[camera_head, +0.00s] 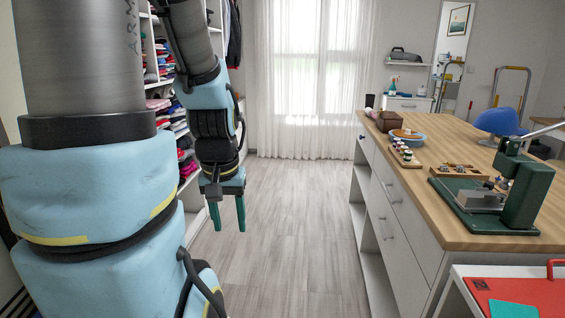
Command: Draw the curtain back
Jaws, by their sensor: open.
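A sheer white curtain (345,85) hangs over the bright window at the far end of the room and reaches nearly to the floor. Window light and frame show through it. My gripper (227,217) hangs at the left of the centre with its two green fingers pointing down. The fingers are apart and nothing is between them. It is well in front of the curtain, over the near floor, and touches nothing that I can see.
Cubby shelving with folded clothes (160,95) lines the left. A wooden-topped counter (430,205) with drawers stands on the right, holding a green press (515,190), a blue bowl (408,137) and a blue cap (497,121). The grey floor (285,220) between them is clear up to the curtain.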

